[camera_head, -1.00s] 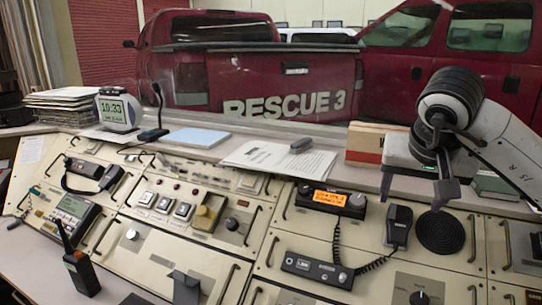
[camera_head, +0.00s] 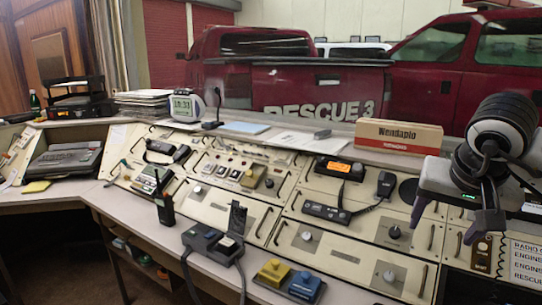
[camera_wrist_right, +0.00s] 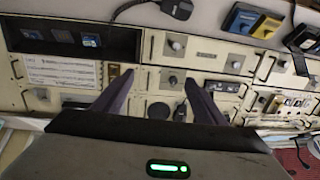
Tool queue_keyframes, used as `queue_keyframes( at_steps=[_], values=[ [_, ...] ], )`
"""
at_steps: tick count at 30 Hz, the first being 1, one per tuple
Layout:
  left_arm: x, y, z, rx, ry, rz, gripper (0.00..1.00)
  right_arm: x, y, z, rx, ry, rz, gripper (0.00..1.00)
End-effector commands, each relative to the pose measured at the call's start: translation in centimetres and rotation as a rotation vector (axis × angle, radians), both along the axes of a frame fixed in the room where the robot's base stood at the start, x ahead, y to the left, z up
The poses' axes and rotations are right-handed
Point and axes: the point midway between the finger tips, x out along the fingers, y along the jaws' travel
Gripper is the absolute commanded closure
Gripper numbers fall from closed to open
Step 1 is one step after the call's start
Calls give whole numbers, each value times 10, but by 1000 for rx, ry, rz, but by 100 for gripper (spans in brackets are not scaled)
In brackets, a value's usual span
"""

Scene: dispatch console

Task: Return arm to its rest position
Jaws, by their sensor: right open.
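My right arm comes in from the right edge of the head view, dark and white. Its gripper (camera_head: 454,217) is open and empty, with two dark fingers apart above the right part of the console (camera_head: 345,255). In the right wrist view, the same gripper (camera_wrist_right: 158,80) shows its two fingers spread, with only console panel between and beyond them. I cannot see any contact with the panel. My left arm and gripper are not in view.
A handheld radio (camera_head: 164,200) stands on the front ledge beside a dark desk unit (camera_head: 213,243). Yellow (camera_head: 273,271) and blue (camera_head: 304,285) blocks lie nearby. A Wendapio box (camera_head: 399,137) stands on the back shelf, left of my arm. A corded microphone (camera_head: 386,184) lies on the panel.

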Motion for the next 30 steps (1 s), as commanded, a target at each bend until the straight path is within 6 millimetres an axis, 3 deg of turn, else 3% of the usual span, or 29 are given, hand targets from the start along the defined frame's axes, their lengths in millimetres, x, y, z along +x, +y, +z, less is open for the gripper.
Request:
queue_keyframes(
  at_steps=[11,14,18,21,24,27,30],
  values=[
    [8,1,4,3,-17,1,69,-15,104,-73,378,130,74,35],
    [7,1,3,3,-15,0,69,-30,147,-94,552,205,76,35],
    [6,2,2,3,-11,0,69,-73,232,-116,943,413,6,35],
    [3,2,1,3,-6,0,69,-108,293,-106,1315,651,-151,35],
    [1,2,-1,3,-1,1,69,-126,328,-80,1662,925,-390,35],
    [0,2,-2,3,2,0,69,-120,335,-56,1968,1227,-714,35],
    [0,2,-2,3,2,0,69,-96,318,-52,2217,1543,-1118,35]
  ],
)
